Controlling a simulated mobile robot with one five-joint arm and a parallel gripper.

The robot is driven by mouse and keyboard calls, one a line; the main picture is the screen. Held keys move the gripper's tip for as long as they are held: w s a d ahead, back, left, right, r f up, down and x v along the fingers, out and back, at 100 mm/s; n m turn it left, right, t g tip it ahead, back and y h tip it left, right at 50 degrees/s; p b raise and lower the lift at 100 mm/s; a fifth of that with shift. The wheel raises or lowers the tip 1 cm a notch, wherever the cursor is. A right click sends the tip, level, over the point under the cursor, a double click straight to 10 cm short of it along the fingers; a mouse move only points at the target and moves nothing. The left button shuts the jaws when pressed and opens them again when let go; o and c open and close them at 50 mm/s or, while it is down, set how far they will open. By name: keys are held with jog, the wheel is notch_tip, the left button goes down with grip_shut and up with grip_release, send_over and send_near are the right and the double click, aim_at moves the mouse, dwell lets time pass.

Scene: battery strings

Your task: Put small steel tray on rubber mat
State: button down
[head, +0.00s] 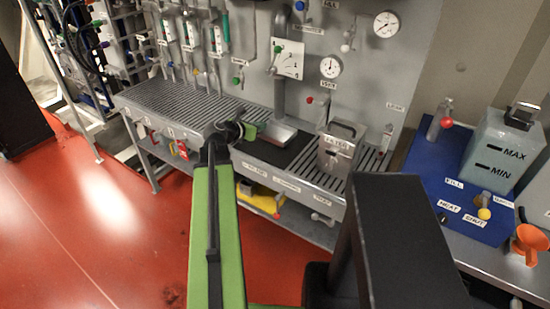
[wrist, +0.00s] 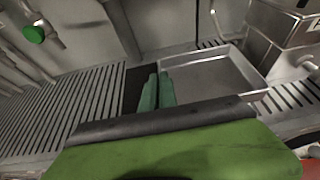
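The small steel tray (head: 279,134) is a shallow, bright rectangular pan near the back of the bench. In the wrist view the tray (wrist: 212,75) lies just right of my fingers. The black rubber mat (head: 255,151) lies on the bench in front of the tray; a dark strip of the mat (wrist: 136,86) shows left of the tray in the wrist view. My gripper (head: 252,131), with green fingers (wrist: 157,92), is close together at the tray's left wall and appears shut on its rim. Whether the tray rests on the mat or hangs just above it cannot be told.
A metal filter box (head: 339,148) stands right of the mat. A grey pipe (head: 279,85) rises behind the tray. Slatted bench top (head: 172,104) is clear on the left. Valves and gauges (head: 330,67) line the back wall.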

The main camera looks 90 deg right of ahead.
jog(key=shift+w+d+f, duration=0.1)
jog(key=shift+f, duration=0.1)
jog(key=w+d+f+b, duration=0.3)
jog(key=d, duration=0.1)
jog(key=w+d+f+b, duration=0.3)
jog(key=w, duration=0.1)
jog(key=shift+w+d+f+b, duration=0.3)
jog(key=shift+d+f+b, duration=0.05)
jog(key=shift+f, duration=0.05)
jog(key=shift+w+d+f, duration=0.1)
jog(key=shift+w+d, duration=0.15)
jog(key=shift+w, duration=0.1)
notch_tip(320, 180, down, 4)
jog(key=b, duration=0.4)
jog(key=shift+f+b, duration=0.2)
jog(key=shift+b, duration=0.1)
jog(key=c, duration=1.7)
grip_release()
jog(key=shift+r, duration=0.1)
